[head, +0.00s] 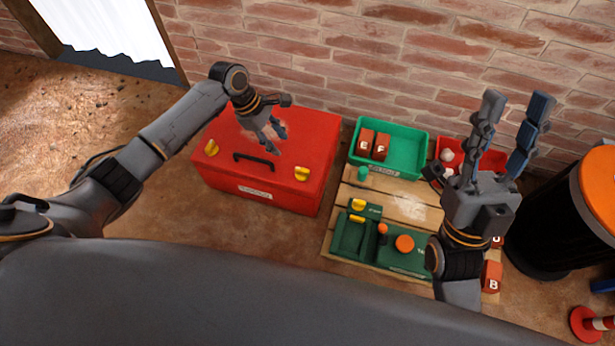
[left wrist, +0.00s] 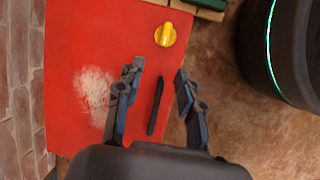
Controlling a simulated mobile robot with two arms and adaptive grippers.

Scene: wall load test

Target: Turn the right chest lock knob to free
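The red chest (head: 235,185) stands on the floor against the wall, lid shut. The right yellow lock knob (head: 301,173) sits near the lid's front right corner; it also shows in the left wrist view (left wrist: 165,35), beyond my fingertips. The left yellow knob (head: 211,148) is near the other front corner. A black handle (head: 253,160) lies between them. My left gripper (head: 275,144) is above the lid, fingers apart and empty, touching neither knob; it also shows in the left wrist view (left wrist: 158,72). My right gripper (head: 517,98) is raised at the right, open and empty.
Right of the chest, a wooden pallet (head: 403,207) carries a green bin (head: 408,150) with lettered blocks and a green fixture (head: 352,236) with yellow and orange parts. A red bin (head: 487,155) and a black barrel with an orange top (head: 600,190) stand further right.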

